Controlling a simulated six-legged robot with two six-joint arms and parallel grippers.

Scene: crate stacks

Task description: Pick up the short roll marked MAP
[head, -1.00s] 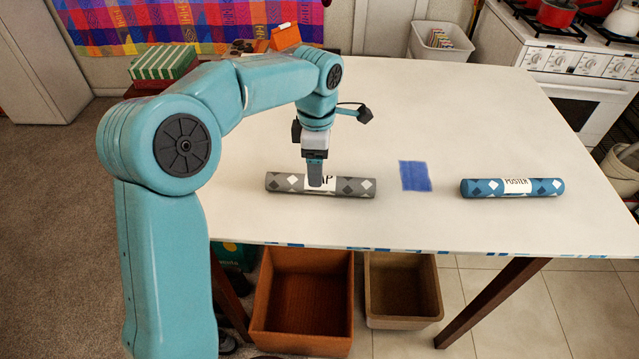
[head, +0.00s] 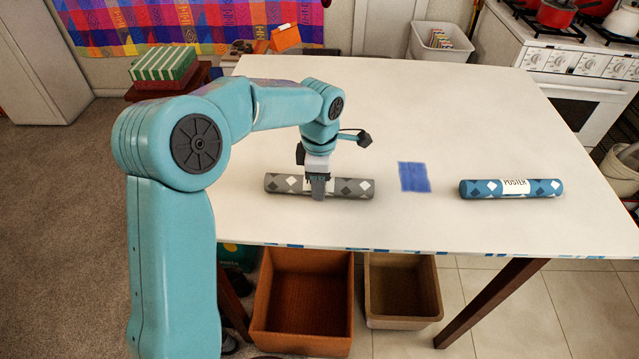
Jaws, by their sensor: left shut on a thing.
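The short grey roll (head: 354,188) with white and dark diamonds lies on the white table, left of the blue square. My left gripper (head: 318,193) is down over its middle and shut on it. The gripper hides most of its white label, so the lettering is hardly readable now. The roll lies flat and seems to rest on the table. My right gripper is not in view.
A blue roll marked POSTER (head: 511,188) lies at the right of the table (head: 440,110). A blue square (head: 414,177) lies between the rolls. An orange crate (head: 303,335) and a brown crate (head: 402,318) stand on the floor below the front edge.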

